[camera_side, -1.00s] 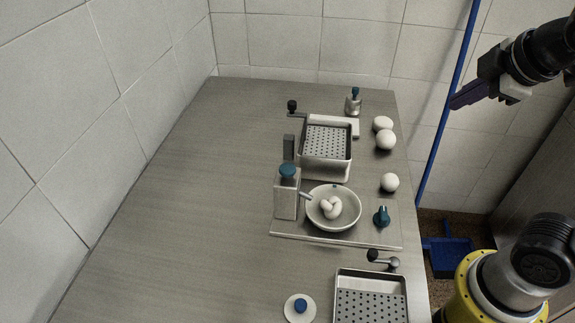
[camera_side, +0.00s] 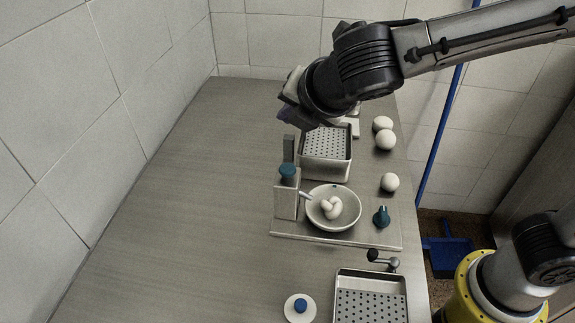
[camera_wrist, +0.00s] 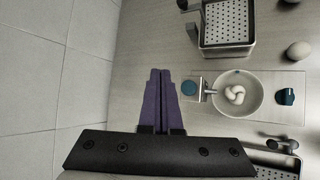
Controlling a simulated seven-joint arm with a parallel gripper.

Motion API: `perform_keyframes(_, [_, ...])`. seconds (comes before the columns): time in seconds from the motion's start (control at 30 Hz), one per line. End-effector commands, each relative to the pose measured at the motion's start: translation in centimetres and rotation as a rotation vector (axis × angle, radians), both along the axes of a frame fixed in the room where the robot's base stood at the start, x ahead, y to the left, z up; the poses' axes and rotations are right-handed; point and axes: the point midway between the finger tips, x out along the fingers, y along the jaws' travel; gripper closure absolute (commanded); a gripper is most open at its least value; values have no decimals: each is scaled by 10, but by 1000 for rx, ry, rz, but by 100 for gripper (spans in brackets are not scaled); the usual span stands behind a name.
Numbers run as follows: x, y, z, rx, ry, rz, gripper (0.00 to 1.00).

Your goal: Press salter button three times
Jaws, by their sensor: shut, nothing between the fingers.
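The salter (camera_side: 286,203) is a grey upright box with a teal button (camera_side: 288,170) on top and a spout over a white bowl (camera_side: 315,223). In the wrist view the teal button (camera_wrist: 189,88) is just right of my fingertips. My gripper (camera_side: 284,114) is above and behind the salter, apart from it; its fingers are partly hidden by the wrist. In the wrist view my gripper (camera_wrist: 160,72) has its purple fingers together, with nothing between them. A knotted white dough piece (camera_side: 331,207) lies in the bowl.
A perforated basket (camera_side: 327,145) stands behind the salter, another (camera_side: 371,306) in front. A teal knob (camera_side: 381,217) is right of the bowl. White balls (camera_side: 386,139) lie along the right edge. A white disc with a blue button (camera_side: 300,307) is at front. The table's left is clear.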

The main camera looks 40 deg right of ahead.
Motion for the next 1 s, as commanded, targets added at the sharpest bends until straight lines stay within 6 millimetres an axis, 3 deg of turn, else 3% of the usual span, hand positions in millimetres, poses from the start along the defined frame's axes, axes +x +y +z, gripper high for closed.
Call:
perform_keyframes(0.47, [-1, 0, -5, 1, 1, 0, 100])
perform_keyframes(1.0, [-1, 0, -70, 1, 1, -1, 100])
